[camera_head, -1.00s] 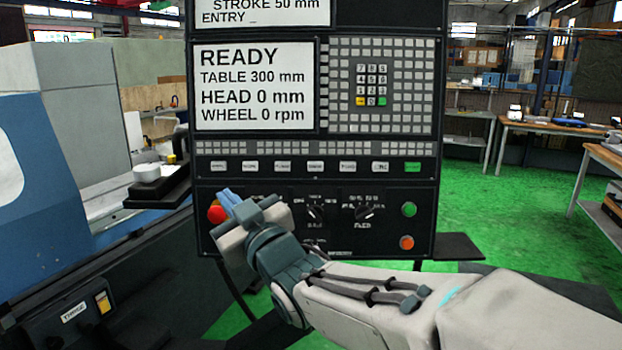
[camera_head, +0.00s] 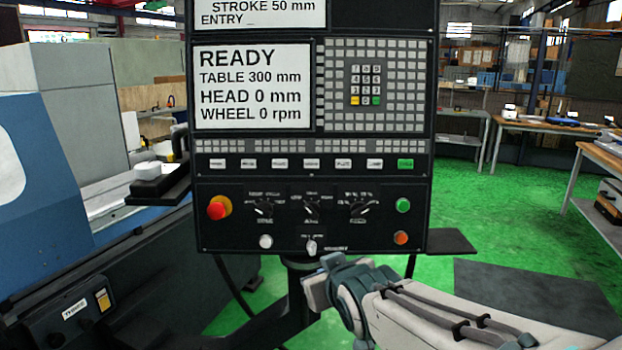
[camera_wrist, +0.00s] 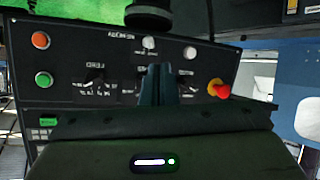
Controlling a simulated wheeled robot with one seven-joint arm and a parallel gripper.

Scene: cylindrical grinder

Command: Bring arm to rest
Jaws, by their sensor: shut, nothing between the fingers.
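My gripper (camera_head: 332,261) is below the lower edge of the control panel (camera_head: 215,185) in the head view, with my arm reaching in from the lower right. In the wrist view its two dark fingers (camera_wrist: 155,83) stand together, shut and empty, with the panel face behind them upside down. The fingers cover part of the panel's middle knobs there. The red stop button (camera_head: 217,210) is on the panel's left; it also shows in the wrist view (camera_wrist: 220,89). The gap between fingers and panel is hard to judge.
The panel screen (camera_head: 253,88) reads READY, table 300 mm, head 0 mm, wheel 0 rpm. The blue and grey grinder body (camera_head: 40,180) stands at left. A small shelf (camera_head: 452,242) juts out right of the panel. Green floor (camera_head: 500,215) lies open at right, before workbenches (camera_head: 545,128).

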